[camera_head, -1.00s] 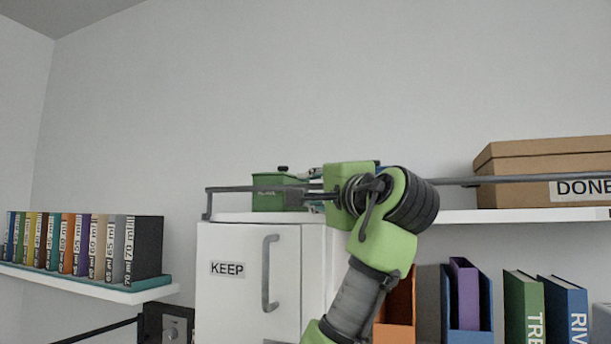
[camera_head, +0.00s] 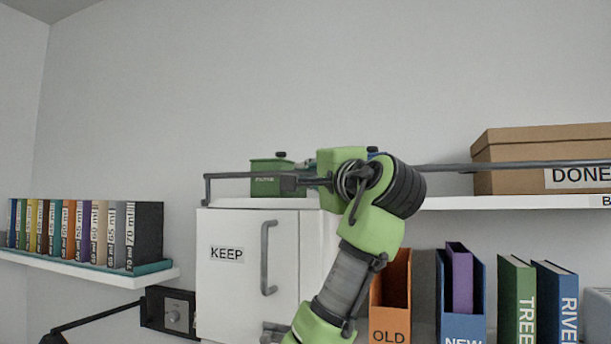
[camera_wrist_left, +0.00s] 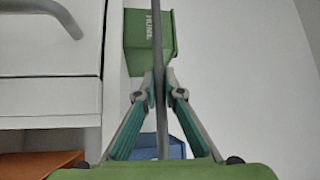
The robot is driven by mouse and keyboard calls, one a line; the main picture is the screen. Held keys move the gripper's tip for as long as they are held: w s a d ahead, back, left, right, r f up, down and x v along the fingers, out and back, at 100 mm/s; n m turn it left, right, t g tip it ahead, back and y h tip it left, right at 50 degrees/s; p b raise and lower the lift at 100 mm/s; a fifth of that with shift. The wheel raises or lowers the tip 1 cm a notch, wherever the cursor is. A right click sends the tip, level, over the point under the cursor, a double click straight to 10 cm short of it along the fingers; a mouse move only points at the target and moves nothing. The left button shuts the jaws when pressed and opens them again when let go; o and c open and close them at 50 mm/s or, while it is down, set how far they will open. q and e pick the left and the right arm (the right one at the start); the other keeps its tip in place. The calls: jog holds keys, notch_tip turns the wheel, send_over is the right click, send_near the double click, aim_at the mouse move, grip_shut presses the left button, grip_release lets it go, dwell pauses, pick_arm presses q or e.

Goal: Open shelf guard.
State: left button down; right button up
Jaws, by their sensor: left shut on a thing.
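The shelf guard (camera_head: 545,164) is a long thin grey bar along the front of the upper white shelf (camera_head: 455,203), with a bent end at the left. My left gripper (camera_head: 291,183) comes up from below and is shut on the bar near its left part, above the white cabinet. In the left wrist view, the fingertips (camera_wrist_left: 160,82) close from both sides on the guard bar (camera_wrist_left: 158,30). My right gripper is not in view.
A green box (camera_head: 267,178) stands on the shelf behind the bar, and a cardboard box (camera_head: 540,146) labelled DONE stands at the right. The white KEEP cabinet (camera_head: 225,290) is below. Binders (camera_head: 390,285) stand under the shelf, and a row of books (camera_head: 85,232) is at left.

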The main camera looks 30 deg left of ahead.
pick_arm(q)
jog(key=shift+f+b, duration=0.35)
jog(key=shift+s+d+f+n+g+y+b, duration=0.25)
jog(key=shift+s+f+n+g+y+b, duration=0.8)
jog(key=shift+n+g, duration=3.35)
jog(key=shift+s+d+f+n+g+y+b, duration=0.25)
jog(key=shift+s+f+n+g+y+b, duration=0.85)
jog(key=shift+n+g, duration=3.35)
jog(key=shift+s+d+f+n+g+y+b, duration=0.45)
jog(key=shift+n+g+y+b, duration=1.3)
jog(key=shift+n, duration=4.9)
jog(key=shift+s+a+f+g+h+p, duration=0.2)
jog(key=shift+s+g+h+p, duration=0.1)
jog(key=shift+g+h+p, duration=0.15)
jog(key=c, duration=2.1)
grip_release()
jog(key=shift+c, duration=0.2)
